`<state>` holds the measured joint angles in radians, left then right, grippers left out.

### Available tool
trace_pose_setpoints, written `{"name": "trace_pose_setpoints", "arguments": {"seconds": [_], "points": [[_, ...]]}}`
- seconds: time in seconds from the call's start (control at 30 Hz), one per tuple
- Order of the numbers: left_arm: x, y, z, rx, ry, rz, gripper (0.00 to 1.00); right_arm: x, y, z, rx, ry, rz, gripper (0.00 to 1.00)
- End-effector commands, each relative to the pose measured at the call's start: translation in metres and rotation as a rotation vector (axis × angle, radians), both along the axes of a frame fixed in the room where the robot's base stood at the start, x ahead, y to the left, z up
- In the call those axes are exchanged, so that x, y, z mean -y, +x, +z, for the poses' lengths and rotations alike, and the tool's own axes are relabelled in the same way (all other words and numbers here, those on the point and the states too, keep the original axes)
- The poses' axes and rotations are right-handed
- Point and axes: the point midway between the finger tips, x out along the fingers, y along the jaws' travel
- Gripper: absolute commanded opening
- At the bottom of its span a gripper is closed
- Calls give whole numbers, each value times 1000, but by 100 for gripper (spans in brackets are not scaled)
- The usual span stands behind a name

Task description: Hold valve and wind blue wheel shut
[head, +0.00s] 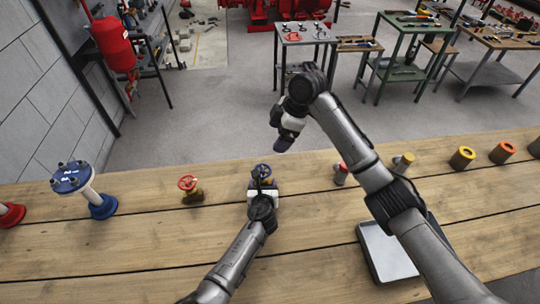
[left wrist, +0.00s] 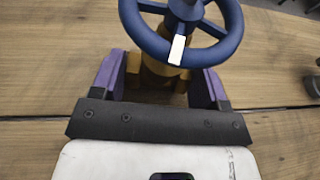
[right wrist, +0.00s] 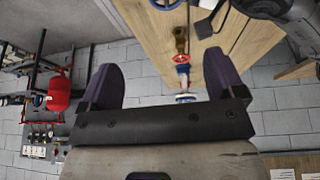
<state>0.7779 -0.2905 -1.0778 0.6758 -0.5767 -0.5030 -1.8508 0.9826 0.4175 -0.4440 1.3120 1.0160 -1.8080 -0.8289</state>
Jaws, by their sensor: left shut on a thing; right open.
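The valve has a blue handwheel (head: 263,171) and a brass body, and stands on the wooden bench. The left wrist view shows the wheel rim (left wrist: 226,38) with a white mark at its near side, and the brass body (left wrist: 160,87) below it. My left gripper (head: 263,184) is shut on the valve body under the wheel, with a purple finger at each side. My right gripper (head: 284,144) is open and empty, raised beyond the bench's far edge and apart from the wheel. Its two spread purple fingers (right wrist: 165,80) show in the right wrist view.
A red-wheeled valve (head: 188,184) stands left of the blue one. A blue flanged pipe piece (head: 72,180) is farther left. A small red-topped part (head: 341,168) and several yellow and orange cylinders stand right. A grey tray (head: 385,252) lies under my right arm.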

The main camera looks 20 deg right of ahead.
Motion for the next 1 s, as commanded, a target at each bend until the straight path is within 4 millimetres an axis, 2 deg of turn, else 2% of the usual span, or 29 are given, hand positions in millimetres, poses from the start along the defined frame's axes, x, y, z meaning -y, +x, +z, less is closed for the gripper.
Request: {"name": "trace_pose_setpoints", "arguments": {"seconds": [0.03, 0.1, 0.2, 0.3, 0.47, 0.63, 0.77, 0.87, 1.0], "points": [[1, 0, 2, 3, -1, -1, 23, 1, 5, 21, 33, 0, -1, 88], [1, 0, 2, 3, -1, -1, 23, -1, 11, 46, 74, -18, 7, 88], [1, 0, 2, 3, -1, -1, 23, -12, 17, 74, 116, -93, 38, 88], [1, 0, 1, 3, -1, -1, 23, -14, 25, 86, 150, -229, 42, 88], [1, 0, 1, 2, -1, -1, 23, 7, 54, 100, 307, -515, -50, 88], [1, 0, 2, 2, -1, -1, 23, 22, 98, 133, 629, -759, -97, 88], [1, 0, 2, 3, -1, -1, 23, 20, 127, 169, 920, -950, -32, 88], [1, 0, 2, 2, -1, -1, 23, 9, 142, 197, 1140, -1103, 75, 88], [1, 0, 2, 2, -1, -1, 23, -20, 152, 225, 1415, -1308, 294, 88]]}}
